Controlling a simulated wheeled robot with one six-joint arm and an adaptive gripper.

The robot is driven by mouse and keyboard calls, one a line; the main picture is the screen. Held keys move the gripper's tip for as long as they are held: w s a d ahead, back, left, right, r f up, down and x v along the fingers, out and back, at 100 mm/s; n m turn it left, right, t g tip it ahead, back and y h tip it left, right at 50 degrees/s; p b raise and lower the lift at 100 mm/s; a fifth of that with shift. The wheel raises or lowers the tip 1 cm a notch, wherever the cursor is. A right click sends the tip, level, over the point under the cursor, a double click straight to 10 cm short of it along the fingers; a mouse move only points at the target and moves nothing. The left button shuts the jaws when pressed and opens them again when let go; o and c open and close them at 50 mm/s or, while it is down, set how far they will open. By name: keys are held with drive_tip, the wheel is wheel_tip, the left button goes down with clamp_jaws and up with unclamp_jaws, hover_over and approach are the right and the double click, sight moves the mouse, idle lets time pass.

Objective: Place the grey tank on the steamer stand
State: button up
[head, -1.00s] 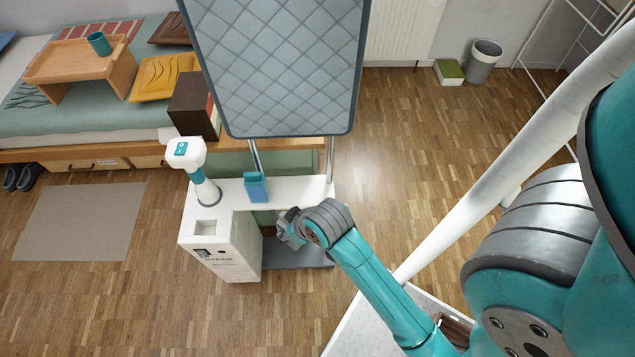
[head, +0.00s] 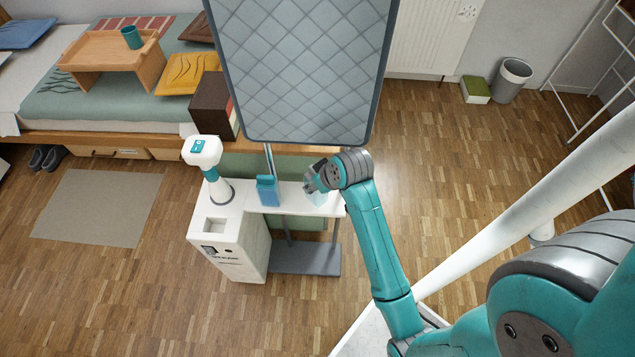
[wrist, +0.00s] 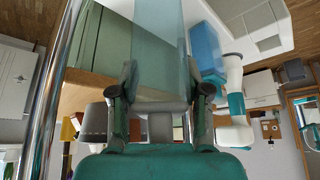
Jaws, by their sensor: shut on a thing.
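The steamer stand (head: 238,262) is a white cabinet with a square recess in its top and a white ledge running right. My gripper (head: 311,183) is over the right part of that ledge. It is shut on a see-through greyish tank (head: 318,199), whose lower part looks close to the ledge; I cannot tell whether it touches. In the wrist view, the tank (wrist: 158,38) stretches away between the two fingers of my gripper (wrist: 164,88). A blue box (head: 268,190) stands upright on the ledge to the left of my gripper.
A white and teal steamer head (head: 202,151) stands at the stand's left. A quilted ironing board (head: 305,65) rises behind the ledge on metal poles. A grey lower shelf (head: 305,261) sits below.

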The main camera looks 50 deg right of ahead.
drive_tip(key=shift+w+d, duration=1)
drive_tip(key=shift+d, duration=0.25)
drive_tip(key=shift+w+d+f, duration=0.1)
drive_tip(key=shift+d+f, duration=0.05)
drive_tip(key=shift+f, duration=1)
drive_tip(key=shift+w+d+f, duration=0.1)
drive_tip(key=shift+f, duration=1.1)
drive_tip(key=shift+w+d+f, duration=0.1)
drive_tip(key=shift+d+f, duration=0.05)
drive_tip(key=shift+f, duration=1)
drive_tip(key=shift+f, duration=0.1)
drive_tip(key=o, duration=1.3)
